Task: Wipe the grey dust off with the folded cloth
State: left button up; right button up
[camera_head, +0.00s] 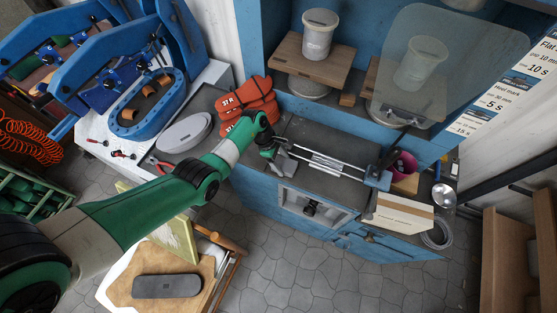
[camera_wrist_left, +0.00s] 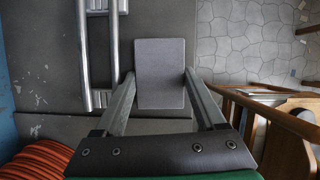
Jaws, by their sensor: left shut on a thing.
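My left gripper (camera_head: 277,152) is over the dark grey top of the blue bench (camera_head: 318,137), near its left front part. It is shut on a small grey folded cloth (camera_head: 283,166). In the left wrist view the cloth (camera_wrist_left: 160,72) sits flat between the two fingertips (camera_wrist_left: 160,82), over the bench top near its front edge. I cannot tell whether the cloth touches the top. Pale specks (camera_wrist_left: 38,100) show on the dark top at the left of the wrist view; whether they are dust or worn paint is unclear. No distinct grey dust patch shows. My right gripper is out of view.
Metal rails (camera_head: 335,165) run along the bench top beside the cloth. Red-orange bundles (camera_head: 252,101) lie to its left. A magenta cup (camera_head: 404,164) and a cardboard piece (camera_head: 402,213) are at the right.

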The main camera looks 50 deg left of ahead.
aim_at(293, 168)
pick_arm(q)
jog(key=shift+w+d+r, duration=0.1)
jog(key=shift+w+d, duration=0.4)
jog(key=shift+d, duration=0.4)
jog(key=shift+w+d, duration=0.45)
jog(key=shift+d, duration=0.4)
jog(key=shift+r, duration=0.1)
notch_tip(293, 168, up, 6)
jog(key=p, duration=0.6)
notch_tip(293, 168, up, 3)
jog(key=p, duration=0.3)
